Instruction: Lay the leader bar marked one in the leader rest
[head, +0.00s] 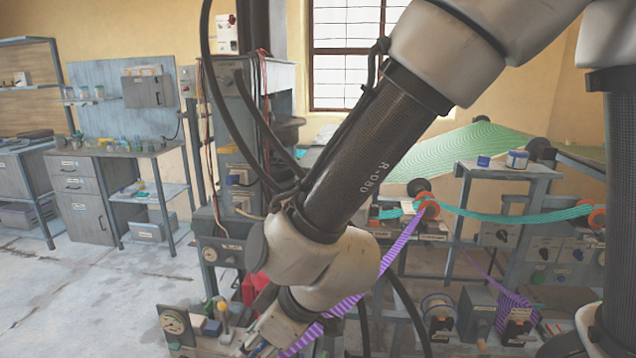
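My arm reaches down across the middle of the head view, and its wrist ends near the bottom edge. My gripper (262,342) is only partly in view there, and its fingers cannot be made out. A purple striped band (400,246) runs from an orange roller (428,208) down behind my wrist to the bottom edge, close to my gripper. I cannot make out a leader bar marked one or a leader rest. Whether my gripper holds anything is hidden.
A low bench (185,318) with a dial and small knobs stands beside my gripper at the bottom. A grey machine column (236,150) with cables rises behind it. Teal bands (510,213) and a green sheet (470,150) are at right. The floor (90,300) at left is clear.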

